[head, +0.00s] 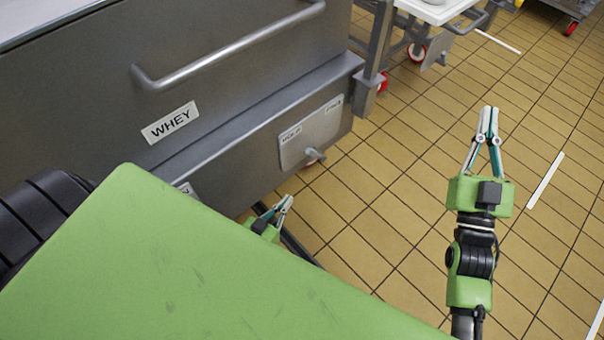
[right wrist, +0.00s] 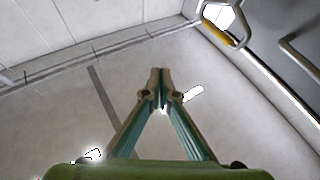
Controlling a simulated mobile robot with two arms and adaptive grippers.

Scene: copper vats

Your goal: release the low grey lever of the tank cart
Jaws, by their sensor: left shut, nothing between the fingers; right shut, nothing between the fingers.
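The tank cart (head: 75,95) is a large grey metal body at the left of the head view, marked WHEY. Low on its side is a pale plate (head: 318,125) with two small labels, the left one seemingly HOLD. The short grey lever (head: 316,154) sticks out at the plate's lower edge. My left gripper (head: 287,199) is shut and empty, below and left of the lever, apart from it in the picture; my green body hides part of its arm. My right gripper (head: 489,110) is shut and empty over the floor at right; its closed fingers also show in the right wrist view (right wrist: 160,72).
A long bar handle (head: 235,48) runs along the cart's side above the lever. A white-topped trolley (head: 435,10) with red wheels stands at the back. The tiled floor (head: 400,190) between cart and right arm is clear. A yellow-gripped hanging handle (right wrist: 216,32) shows in the right wrist view.

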